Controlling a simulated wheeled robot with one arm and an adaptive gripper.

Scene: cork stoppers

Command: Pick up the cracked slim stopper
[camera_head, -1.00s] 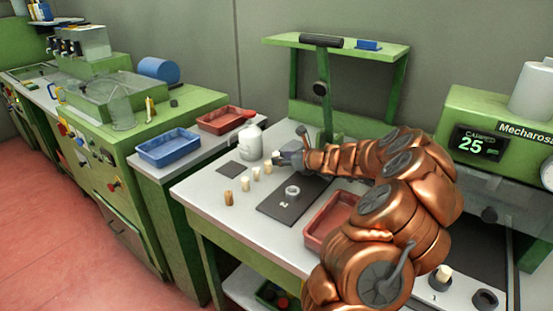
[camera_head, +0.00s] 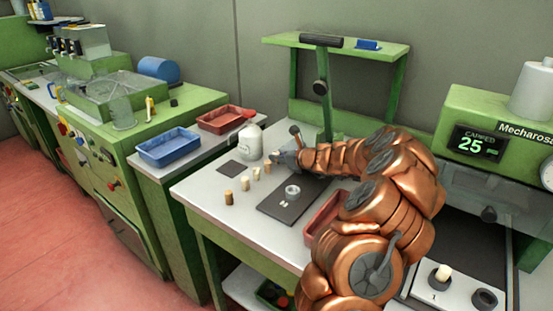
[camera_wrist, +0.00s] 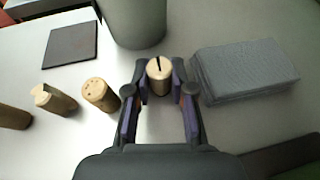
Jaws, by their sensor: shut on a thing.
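The cracked stopper (camera_wrist: 159,70) stands upright in the wrist view, a pale cork with a dark slit across its top. My gripper (camera_wrist: 160,84) is shut on it, one finger on each side; the lower part is partly hidden. In the head view my gripper (camera_head: 277,157) is at the far end of the stopper row, and the held stopper is small and mostly hidden there. Beside it in the wrist view are a stopper with dark pits (camera_wrist: 101,95), a stopper with a notched top (camera_wrist: 55,99) and another stopper (camera_wrist: 12,117) at the left edge.
A whitish jar (camera_head: 250,141) stands close behind the held stopper. A folded grey cloth (camera_wrist: 245,73) lies right of my gripper. A dark mat with a ring (camera_head: 293,192) and a red tray (camera_head: 326,222) are nearer. A dark square (camera_head: 232,168) lies left.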

